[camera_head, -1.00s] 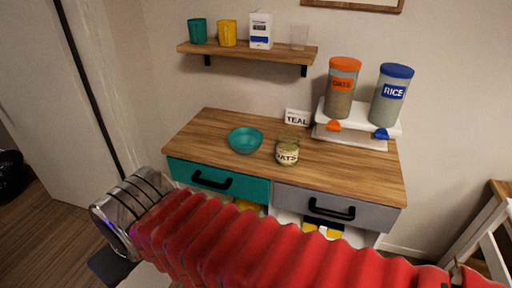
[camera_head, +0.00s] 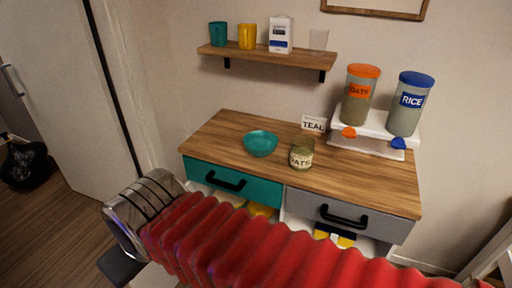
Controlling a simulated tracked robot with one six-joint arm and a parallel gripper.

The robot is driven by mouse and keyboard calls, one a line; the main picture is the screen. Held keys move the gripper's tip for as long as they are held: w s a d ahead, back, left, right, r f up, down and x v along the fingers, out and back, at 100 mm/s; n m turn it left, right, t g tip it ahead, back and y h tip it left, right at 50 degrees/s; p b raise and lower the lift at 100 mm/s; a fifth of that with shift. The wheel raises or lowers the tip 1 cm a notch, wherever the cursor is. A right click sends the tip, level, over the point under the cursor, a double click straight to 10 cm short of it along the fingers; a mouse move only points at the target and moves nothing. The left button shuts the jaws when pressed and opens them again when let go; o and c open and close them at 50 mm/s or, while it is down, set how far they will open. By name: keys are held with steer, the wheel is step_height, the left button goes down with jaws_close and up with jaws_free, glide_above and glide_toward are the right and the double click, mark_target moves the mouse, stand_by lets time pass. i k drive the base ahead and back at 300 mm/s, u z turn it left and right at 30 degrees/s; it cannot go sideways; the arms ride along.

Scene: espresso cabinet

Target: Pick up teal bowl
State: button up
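The teal bowl (camera_head: 260,144) stands upright on the wooden cabinet top (camera_head: 225,128), left of a glass jar labelled OATS (camera_head: 301,155). It looks empty. My arm, in a red ribbed sleeve, crosses the lower part of the view in front of the cabinet. The metallic end at its left lies below and left of the bowl, well apart from it. My gripper's fingers are not visible.
A TEAL sign (camera_head: 314,124) stands behind the bowl. An orange-lidded dispenser (camera_head: 360,96) and a blue-lidded RICE dispenser (camera_head: 408,105) stand at the right. A wall shelf (camera_head: 265,56) holds cups and a carton. Below are a teal drawer (camera_head: 262,188) and grey drawer (camera_head: 385,226).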

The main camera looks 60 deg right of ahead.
mark_target(259, 143)
steer(key=u, duration=0.9)
steer(key=i, duration=0.95)
steer(key=z, duration=2.7)
